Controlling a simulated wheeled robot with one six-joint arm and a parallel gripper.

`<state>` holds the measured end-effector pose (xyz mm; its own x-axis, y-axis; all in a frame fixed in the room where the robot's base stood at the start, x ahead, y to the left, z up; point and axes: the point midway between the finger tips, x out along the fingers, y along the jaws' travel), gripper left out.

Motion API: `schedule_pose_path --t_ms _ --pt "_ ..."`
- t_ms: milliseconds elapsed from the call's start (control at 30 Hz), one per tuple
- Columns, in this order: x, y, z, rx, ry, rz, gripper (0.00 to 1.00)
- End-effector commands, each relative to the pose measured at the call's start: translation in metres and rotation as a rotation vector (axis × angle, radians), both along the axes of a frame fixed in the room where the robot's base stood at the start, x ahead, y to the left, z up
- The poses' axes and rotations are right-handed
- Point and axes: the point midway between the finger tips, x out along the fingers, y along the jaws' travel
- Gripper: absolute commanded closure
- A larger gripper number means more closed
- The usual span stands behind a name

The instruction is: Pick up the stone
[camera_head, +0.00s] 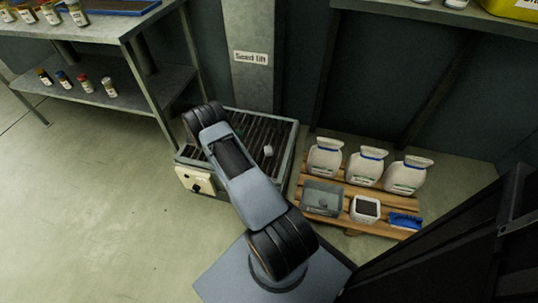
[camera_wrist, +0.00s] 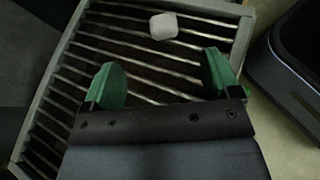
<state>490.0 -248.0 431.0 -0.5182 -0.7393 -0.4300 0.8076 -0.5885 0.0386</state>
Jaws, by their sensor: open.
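The stone (camera_wrist: 164,26) is a small pale grey-white lump lying on the slatted metal grate (camera_wrist: 70,78). In the wrist view it is at the top, just beyond and between the green fingertips, and apart from them. My gripper (camera_wrist: 163,78) is open and empty above the grate. In the head view the stone (camera_head: 268,150) shows on the right part of the grate (camera_head: 287,137), beside my arm.
A pallet (camera_head: 336,222) to the right holds several white bags, a grey bin (camera_head: 322,198), a white container (camera_head: 365,209) and a blue item (camera_head: 405,221). A shelf unit (camera_head: 112,42) with bottles stands at left. A "Seed lift" column (camera_head: 251,57) rises behind the grate.

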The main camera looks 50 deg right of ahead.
Motion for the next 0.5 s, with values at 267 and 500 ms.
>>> schedule_pose_path --t_ms 267,500 --pt "-0.016 -0.027 -0.037 -0.021 0.064 0.021 0.17" --pt "-0.037 -0.058 -0.053 -0.020 0.064 0.022 0.17"
